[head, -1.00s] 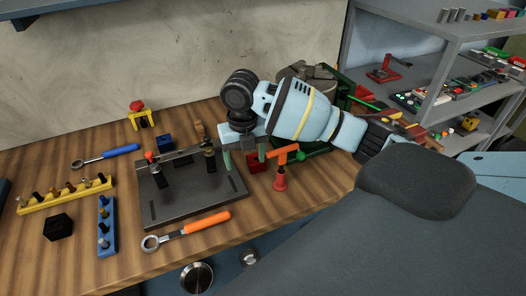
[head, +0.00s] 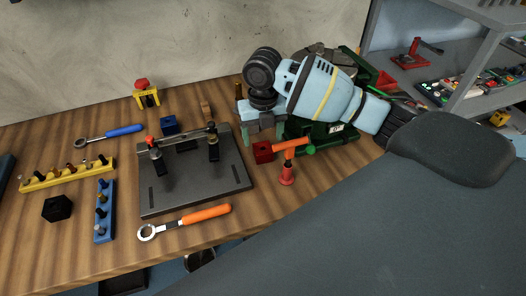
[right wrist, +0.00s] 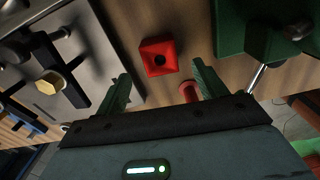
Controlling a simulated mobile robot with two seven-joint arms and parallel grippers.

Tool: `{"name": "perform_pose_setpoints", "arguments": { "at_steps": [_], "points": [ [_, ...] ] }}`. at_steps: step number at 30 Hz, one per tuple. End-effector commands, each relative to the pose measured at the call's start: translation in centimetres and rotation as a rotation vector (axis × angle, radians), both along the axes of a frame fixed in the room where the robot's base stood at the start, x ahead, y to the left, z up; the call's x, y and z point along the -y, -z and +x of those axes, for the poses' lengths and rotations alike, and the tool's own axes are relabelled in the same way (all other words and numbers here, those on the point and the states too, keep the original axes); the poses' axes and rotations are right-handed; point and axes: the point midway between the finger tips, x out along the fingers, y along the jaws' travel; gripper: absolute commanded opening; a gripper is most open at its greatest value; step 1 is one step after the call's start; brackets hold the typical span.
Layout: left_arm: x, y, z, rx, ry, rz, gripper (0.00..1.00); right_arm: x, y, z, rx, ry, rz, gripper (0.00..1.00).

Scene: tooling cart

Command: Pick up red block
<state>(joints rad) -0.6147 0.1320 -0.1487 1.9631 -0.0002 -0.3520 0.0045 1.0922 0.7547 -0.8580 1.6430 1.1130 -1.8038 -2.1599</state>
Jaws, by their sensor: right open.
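The red block (head: 263,152) sits on the wooden bench, right of the dark fixture plate. It has a dark hole in its top and also shows in the right wrist view (right wrist: 157,58), beyond and between the fingertips. My right gripper (head: 263,133) is open and empty, just behind and above the block in the head view. Its two green fingers also show in the right wrist view (right wrist: 160,76), apart from the block on both sides. My left gripper is in neither view.
An orange-red T-handled tool (head: 287,164) stands close right of the block. The fixture plate (head: 195,190) with clamps lies left, and a green vise (head: 318,136) stands behind right. An orange-handled wrench (head: 200,216) lies in front of the plate.

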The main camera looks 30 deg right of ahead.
Motion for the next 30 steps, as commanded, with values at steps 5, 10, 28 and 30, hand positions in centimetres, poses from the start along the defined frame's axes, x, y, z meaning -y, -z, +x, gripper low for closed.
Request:
{"name": "perform_pose_setpoints", "arguments": {
  "at_steps": [5, 10, 28, 30],
  "points": [
    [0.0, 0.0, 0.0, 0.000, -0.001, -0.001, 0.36, 0.0, 0.8, 0.0, 0.001, 0.000, -0.001, 0.71],
    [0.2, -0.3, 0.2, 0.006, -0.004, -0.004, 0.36, 0.0, 2.2, 0.0, -0.003, -0.002, -0.001, 0.71],
    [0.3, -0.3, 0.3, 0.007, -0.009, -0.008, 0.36, 0.0, 5.9, 0.1, 0.002, -0.002, -0.002, 0.67],
    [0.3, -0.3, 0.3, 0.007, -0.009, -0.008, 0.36, 0.0, 5.9, 0.1, 0.002, -0.002, -0.002, 0.58]
  ]
}}
